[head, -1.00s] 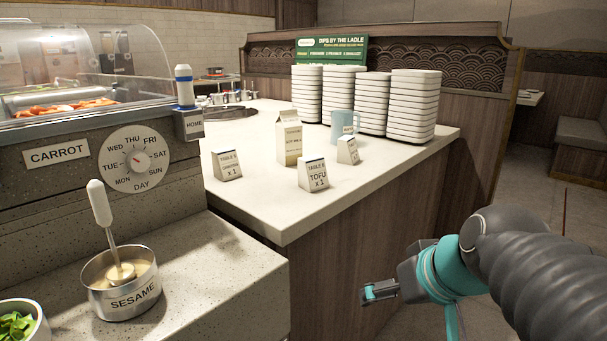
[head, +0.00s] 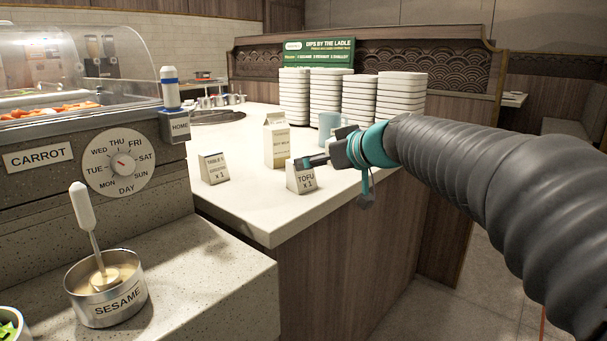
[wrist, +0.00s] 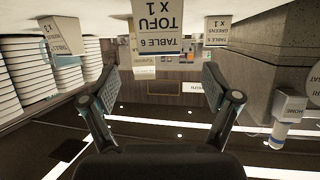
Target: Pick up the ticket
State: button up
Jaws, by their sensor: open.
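Three white ticket blocks stand on the pale counter. The tofu ticket (head: 301,181) reads "TOFU x 1" and stands near the counter's front edge; its top is partly covered by my gripper (head: 313,162). In the wrist view, which is upside down, the tofu ticket (wrist: 158,22) is upright on the counter, beyond and between my spread fingers (wrist: 157,88), with nothing between them. A second ticket (head: 214,168) stands to the left, also in the wrist view (wrist: 216,32). The third ticket (wrist: 62,36) shows in the wrist view but is hidden behind my gripper in the head view.
A milk-type carton (head: 276,142) stands just behind the tofu ticket. A blue mug (head: 328,124) and several stacks of white plates (head: 400,97) stand farther back. A sesame pot (head: 104,292) with a ladle is at lower left. Bare counter (head: 245,205) lies in front of the tickets.

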aim_at(302, 175)
jog(key=shift+p+x, duration=0.8)
jog(key=shift+x, duration=2.75)
jog(key=c, duration=1.3)
